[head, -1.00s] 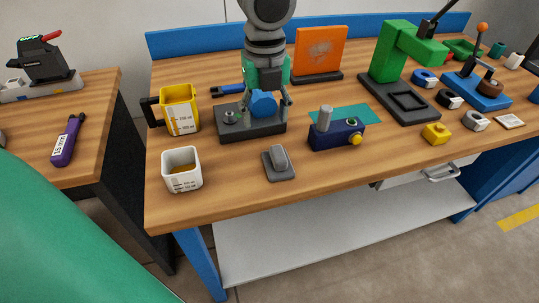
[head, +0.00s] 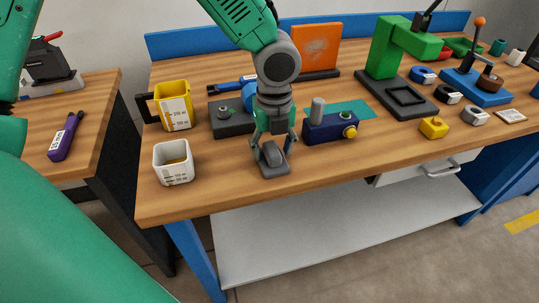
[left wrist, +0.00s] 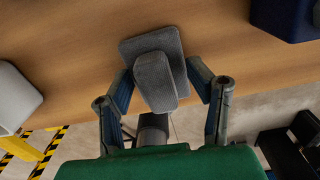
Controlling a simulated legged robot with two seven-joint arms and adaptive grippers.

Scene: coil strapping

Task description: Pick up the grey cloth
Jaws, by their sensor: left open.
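The grey cloth (head: 273,168) lies near the front edge of the workbench. It has a flat square part with a raised folded ridge, and in the left wrist view the ribbed cloth (left wrist: 152,55) shows between the fingers. My left gripper (head: 274,150) is open and low over the cloth, pointing down. In the left wrist view the fingertips of the left gripper (left wrist: 160,80) stand on either side of the raised ridge, with a gap on the right side. I cannot tell whether the left finger touches it. My right gripper is not in view.
A white measuring cup (head: 173,165) stands to the left and a navy box with a yellow knob (head: 328,128) close to the right. A dark fixture (head: 232,120) and a yellow cup (head: 174,104) are behind. The bench's front edge (head: 235,212) is near.

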